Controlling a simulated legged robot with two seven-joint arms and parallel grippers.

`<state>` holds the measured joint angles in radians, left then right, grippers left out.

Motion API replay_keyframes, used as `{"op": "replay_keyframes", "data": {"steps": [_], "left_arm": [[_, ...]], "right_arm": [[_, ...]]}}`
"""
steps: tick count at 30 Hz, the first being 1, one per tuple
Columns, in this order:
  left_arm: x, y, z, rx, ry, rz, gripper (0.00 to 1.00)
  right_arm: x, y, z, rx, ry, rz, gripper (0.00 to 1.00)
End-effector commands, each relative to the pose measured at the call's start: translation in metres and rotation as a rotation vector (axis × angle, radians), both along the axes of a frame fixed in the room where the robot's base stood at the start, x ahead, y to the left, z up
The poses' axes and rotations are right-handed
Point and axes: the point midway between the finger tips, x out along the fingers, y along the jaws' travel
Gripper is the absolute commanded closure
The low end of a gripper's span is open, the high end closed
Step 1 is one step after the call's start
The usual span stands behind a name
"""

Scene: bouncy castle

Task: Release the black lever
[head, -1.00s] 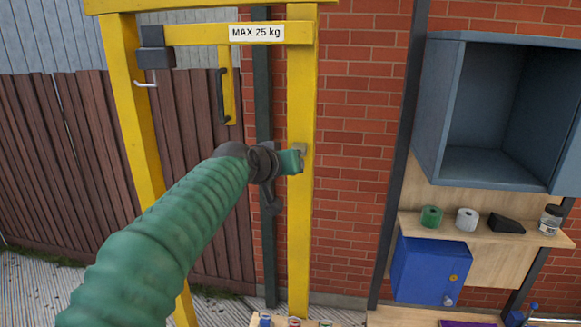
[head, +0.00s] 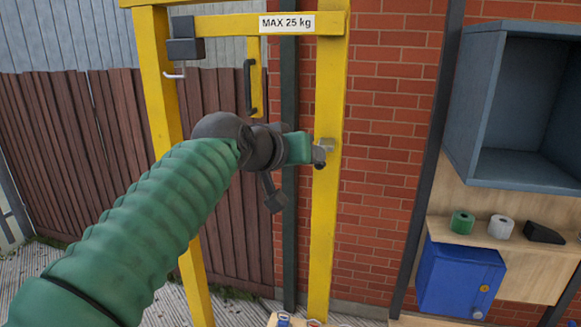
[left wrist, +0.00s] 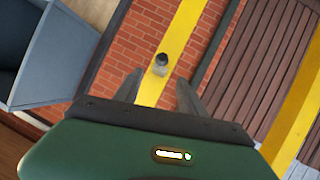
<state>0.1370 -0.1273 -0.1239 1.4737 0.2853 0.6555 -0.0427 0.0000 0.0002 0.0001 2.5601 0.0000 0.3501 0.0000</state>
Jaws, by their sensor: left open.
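A small black lever (head: 319,157) with a rounded end sits on a grey metal bracket (head: 327,145) on the right yellow post (head: 325,220). In the left wrist view the black lever end (left wrist: 162,60) stands just beyond the fingertips, roughly between their lines. My left gripper (left wrist: 158,84) is open, its two grey fingers apart with nothing between them. In the head view my green left arm reaches the post, and the left gripper (head: 312,149) is beside the lever; its fingers are partly hidden. Contact cannot be told. My right gripper is not in view.
The yellow frame carries a "MAX 25 kg" beam (head: 250,24), a black handle (head: 247,86) and a hook (head: 174,75). A brick wall (head: 382,140) stands behind. At right are an open grey cabinet (head: 520,110), a shelf with small items and a blue box (head: 455,278).

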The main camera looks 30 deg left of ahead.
Motion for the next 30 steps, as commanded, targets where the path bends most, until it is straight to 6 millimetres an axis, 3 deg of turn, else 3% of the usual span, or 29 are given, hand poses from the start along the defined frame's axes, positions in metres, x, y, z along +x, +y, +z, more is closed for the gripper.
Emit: {"op": "replay_keyframes", "data": {"steps": [3,9,24,27,29,30], "left_arm": [[-0.03,-0.002,0.01,0.001,-0.006,0.001,0.52],[-0.059,-0.005,0.025,0.0,0.0,-0.001,0.52],[-0.064,-0.005,0.028,0.0,0.002,-0.001,0.52],[-0.059,-0.006,0.01,-0.002,0.023,-0.003,0.52],[-0.052,-0.008,-0.018,-0.002,0.061,-0.007,0.52],[-0.046,-0.01,-0.045,-0.001,0.094,-0.011,0.52]], "right_arm": [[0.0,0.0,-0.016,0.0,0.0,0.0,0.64],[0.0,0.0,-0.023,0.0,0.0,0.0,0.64],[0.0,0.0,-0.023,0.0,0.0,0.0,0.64],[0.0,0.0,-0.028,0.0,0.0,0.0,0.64],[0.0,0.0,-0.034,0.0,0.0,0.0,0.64],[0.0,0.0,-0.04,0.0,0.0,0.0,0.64]]}}
